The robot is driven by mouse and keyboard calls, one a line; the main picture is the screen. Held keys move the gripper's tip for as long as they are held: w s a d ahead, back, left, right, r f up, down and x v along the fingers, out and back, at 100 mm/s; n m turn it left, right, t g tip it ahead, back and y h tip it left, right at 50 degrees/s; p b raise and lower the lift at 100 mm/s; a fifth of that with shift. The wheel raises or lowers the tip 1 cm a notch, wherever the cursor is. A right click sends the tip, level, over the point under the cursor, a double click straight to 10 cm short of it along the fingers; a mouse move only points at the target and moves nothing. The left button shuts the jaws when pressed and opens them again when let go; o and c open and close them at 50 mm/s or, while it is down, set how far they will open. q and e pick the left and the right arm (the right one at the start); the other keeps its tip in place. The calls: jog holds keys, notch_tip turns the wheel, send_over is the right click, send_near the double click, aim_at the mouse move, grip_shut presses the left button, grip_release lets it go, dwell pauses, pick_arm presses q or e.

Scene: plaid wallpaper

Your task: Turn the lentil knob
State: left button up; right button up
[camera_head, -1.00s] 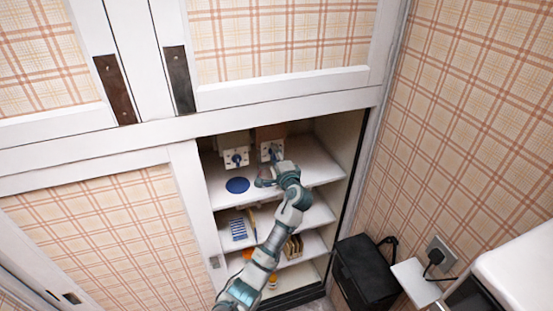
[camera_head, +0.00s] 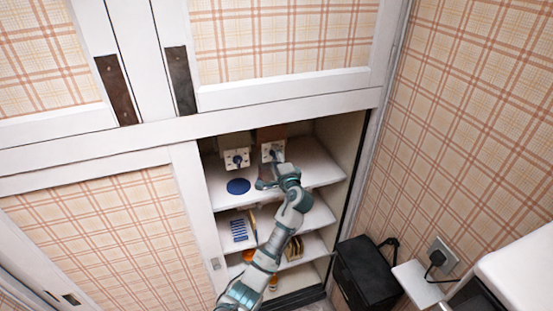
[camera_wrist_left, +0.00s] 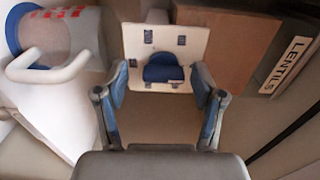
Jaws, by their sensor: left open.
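A white square plate (camera_wrist_left: 165,55) with a blue knob (camera_wrist_left: 164,70) is ahead of my left gripper (camera_wrist_left: 160,92) in the left wrist view. The knob appears between the two open fingers, beyond their tips, with no clear contact. A white "LENTILS" label (camera_wrist_left: 292,65) is to its right, beside a brown box (camera_wrist_left: 228,40). In the head view, the right-hand plate (camera_head: 273,151) and its blue knob are on the upper open shelf, and my left gripper (camera_head: 266,178) is just in front and below. My right gripper is not in view.
A second plate (camera_head: 237,158) with a blue knob is left of the first. A blue disc (camera_head: 238,186) lies on the shelf. Lower shelves hold several small items. A container with a white handle (camera_wrist_left: 50,70) is close on the left.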

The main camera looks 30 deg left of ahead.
pick_arm(q)
jog(key=v, duration=1.2)
jog(key=shift+a+f, duration=0.1)
jog(key=shift+f, duration=0.1)
